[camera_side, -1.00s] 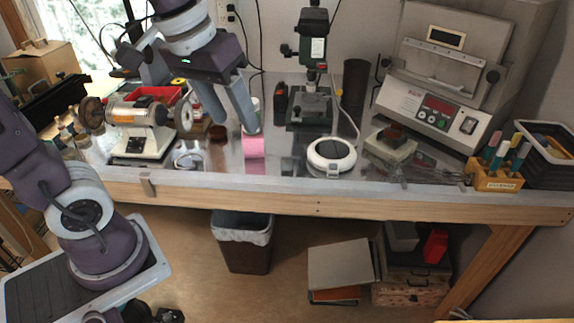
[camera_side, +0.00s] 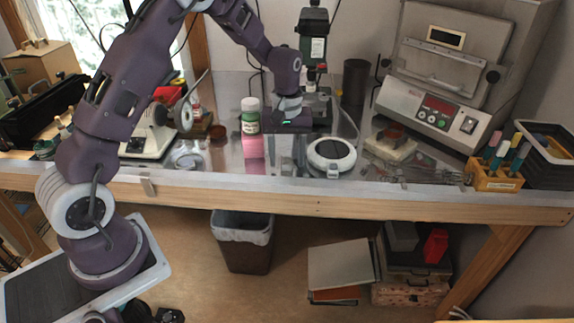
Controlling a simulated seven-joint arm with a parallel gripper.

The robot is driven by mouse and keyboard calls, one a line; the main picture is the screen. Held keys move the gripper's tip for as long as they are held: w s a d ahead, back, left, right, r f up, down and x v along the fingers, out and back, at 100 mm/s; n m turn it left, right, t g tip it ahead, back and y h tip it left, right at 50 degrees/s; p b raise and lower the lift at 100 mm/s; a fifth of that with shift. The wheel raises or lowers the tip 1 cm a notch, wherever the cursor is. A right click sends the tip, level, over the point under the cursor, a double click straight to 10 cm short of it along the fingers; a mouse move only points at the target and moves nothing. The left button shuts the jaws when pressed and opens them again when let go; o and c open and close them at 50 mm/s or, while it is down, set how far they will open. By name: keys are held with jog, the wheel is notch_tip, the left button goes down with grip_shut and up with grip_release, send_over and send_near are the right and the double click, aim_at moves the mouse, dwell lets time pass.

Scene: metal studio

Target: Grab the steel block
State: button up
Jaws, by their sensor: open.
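My gripper (camera_side: 285,157) points down over the metal bench top, right of a pink block and left of a round white device. Its two grey fingers are apart. A small grey shape, seemingly the steel block (camera_side: 286,167), shows low between the fingertips. It blends with the shiny bench, so its edges and any contact with the fingers are hard to tell.
The round white device (camera_side: 331,154) is close on the right. A drill-like stand (camera_side: 313,50) rises behind.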

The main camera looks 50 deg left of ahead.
grip_shut()
jog(key=shift+r, duration=0.1)
